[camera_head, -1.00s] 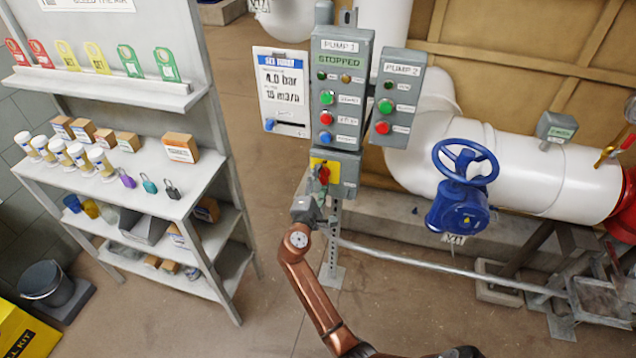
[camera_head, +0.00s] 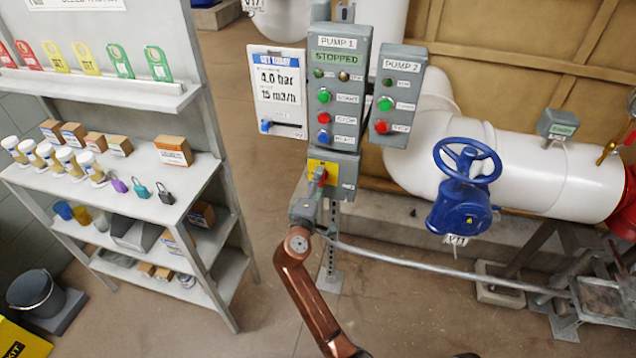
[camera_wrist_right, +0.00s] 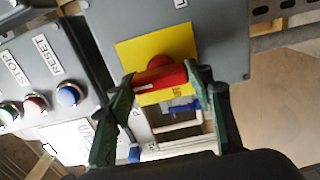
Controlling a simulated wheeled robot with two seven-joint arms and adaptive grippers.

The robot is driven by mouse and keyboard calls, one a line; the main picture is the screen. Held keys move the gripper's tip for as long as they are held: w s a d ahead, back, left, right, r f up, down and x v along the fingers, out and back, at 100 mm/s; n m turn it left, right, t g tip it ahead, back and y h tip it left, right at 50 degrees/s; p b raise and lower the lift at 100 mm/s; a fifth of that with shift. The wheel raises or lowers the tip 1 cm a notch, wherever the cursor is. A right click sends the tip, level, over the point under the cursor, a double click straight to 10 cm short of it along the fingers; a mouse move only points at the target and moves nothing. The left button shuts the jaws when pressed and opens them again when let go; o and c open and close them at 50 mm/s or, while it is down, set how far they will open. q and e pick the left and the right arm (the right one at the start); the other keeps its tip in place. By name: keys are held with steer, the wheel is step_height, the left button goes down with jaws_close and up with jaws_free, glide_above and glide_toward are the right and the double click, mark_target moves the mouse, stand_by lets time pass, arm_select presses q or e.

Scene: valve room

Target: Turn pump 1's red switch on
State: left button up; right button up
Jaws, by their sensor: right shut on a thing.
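Pump 1's red switch (camera_wrist_right: 160,76) sits on a yellow plate (camera_wrist_right: 128,52) on a grey box, below the PUMP 1 panel (camera_head: 338,72). In the head view the red switch (camera_head: 320,176) is partly hidden by my right gripper (camera_head: 312,190). In the wrist view my right gripper (camera_wrist_right: 158,98) has a finger on each side of the red handle and is shut on it. The PUMP 1 panel reads STOPPED. My left gripper is not in view.
The PUMP 2 panel (camera_head: 397,98) is just right of pump 1's panel. A blue handwheel valve (camera_head: 466,180) is on the white pipe to the right. A shelf (camera_head: 185,200) with bottles, boxes and padlocks stands on the left. A metal post is below the switch box.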

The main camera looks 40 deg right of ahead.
steer(key=shift+s+d, duration=0.1)
steer(key=o, duration=1)
steer(key=shift+o, duration=0.8)
steer(key=v, duration=0.7)
steer(key=shift+a, duration=0.25)
steer(key=shift+s, duration=0.1)
